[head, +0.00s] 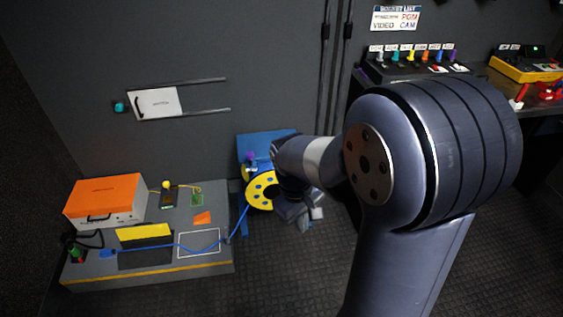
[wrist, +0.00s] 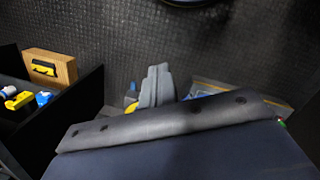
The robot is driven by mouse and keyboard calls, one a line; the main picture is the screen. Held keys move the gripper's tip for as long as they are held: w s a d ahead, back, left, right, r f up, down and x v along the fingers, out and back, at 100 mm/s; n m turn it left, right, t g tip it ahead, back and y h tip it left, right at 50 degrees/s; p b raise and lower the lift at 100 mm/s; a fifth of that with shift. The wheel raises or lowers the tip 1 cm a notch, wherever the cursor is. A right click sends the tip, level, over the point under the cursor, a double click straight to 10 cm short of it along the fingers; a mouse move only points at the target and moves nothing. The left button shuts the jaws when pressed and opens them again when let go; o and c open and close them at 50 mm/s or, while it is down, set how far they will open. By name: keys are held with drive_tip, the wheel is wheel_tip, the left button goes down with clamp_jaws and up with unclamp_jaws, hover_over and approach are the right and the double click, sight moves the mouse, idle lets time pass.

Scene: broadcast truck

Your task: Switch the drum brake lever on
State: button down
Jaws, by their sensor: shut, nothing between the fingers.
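The cable drum (head: 262,190), with a yellow flange and blue parts, stands on the floor left of my arm in the head view. My arm hides its right side. A small purple knob (head: 250,158) shows at its upper left; I cannot tell if it belongs to the brake lever, and I cannot make out the lever's position. My gripper (head: 308,212) is low beside the drum, partly hidden behind my wrist. In the wrist view my gripper (wrist: 156,86) has its grey fingers together and empty. Small blue and yellow parts show just beside them.
A grey platform (head: 215,262) at left carries an orange case (head: 105,198) and a blue cable (head: 195,249) running toward the drum. A wall drawer panel (head: 155,103) is above it. A dark desk at right holds a row of coloured switches (head: 412,55). Dark floor is open in front.

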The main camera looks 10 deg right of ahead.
drive_tip(key=w+a+f+n+g+b, duration=0.1)
drive_tip(key=w+f+n+b, duration=0.1)
drive_tip(key=w+f, duration=0.3)
drive_tip(key=w+a+f+n+h+b, duration=0.1)
drive_tip(key=w+f+b, duration=0.3)
drive_tip(key=f, duration=0.9)
drive_tip(key=shift+w+a+f+n+g+h+b, duration=0.3)
drive_tip(key=shift+w+a+f+n+g+b, duration=0.1)
drive_tip(key=shift+a+n, duration=0.3)
